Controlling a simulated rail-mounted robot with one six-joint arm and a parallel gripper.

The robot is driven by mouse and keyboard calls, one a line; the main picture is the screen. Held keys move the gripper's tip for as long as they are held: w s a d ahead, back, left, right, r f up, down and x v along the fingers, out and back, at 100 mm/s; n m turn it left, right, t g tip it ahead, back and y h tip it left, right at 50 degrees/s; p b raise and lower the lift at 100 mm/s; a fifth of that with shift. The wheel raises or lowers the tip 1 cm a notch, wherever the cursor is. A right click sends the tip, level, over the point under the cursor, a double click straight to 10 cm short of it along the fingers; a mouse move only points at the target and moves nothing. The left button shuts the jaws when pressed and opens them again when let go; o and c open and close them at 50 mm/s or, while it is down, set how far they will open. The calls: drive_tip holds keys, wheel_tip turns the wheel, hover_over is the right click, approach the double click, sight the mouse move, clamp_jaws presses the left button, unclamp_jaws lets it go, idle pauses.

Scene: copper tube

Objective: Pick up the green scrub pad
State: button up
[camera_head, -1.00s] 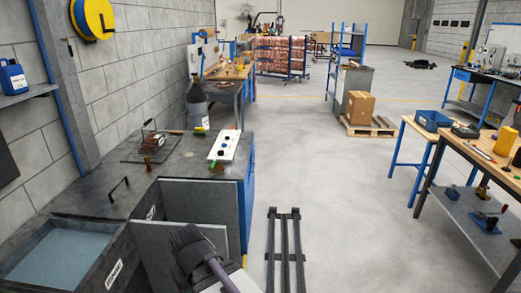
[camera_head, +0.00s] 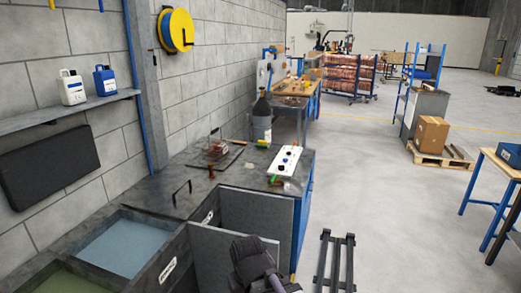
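No clearly recognisable green scrub pad shows. Small green spots lie on the dark workbench (camera_head: 150,200): one greenish-yellow item (camera_head: 262,145) at the foot of a grey gas cylinder, and one small green item (camera_head: 272,181) at the near edge of a white board. Both are too small to identify. My gripper (camera_head: 250,256) is dark and low in the picture, in front of the open grey cabinet door and below the bench top. It is apart from the items on the bench. Its fingers cannot be made out, and nothing is seen held.
Two sunken basins, one bluish (camera_head: 118,247) and one green (camera_head: 60,283), are at the lower left. A white board (camera_head: 286,160) with coloured knobs and a wire-framed fixture (camera_head: 215,150) stand on the bench. An open cabinet door (camera_head: 225,258) faces me.

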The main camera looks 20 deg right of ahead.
idle(0.4)
drive_tip(key=o, duration=1.1)
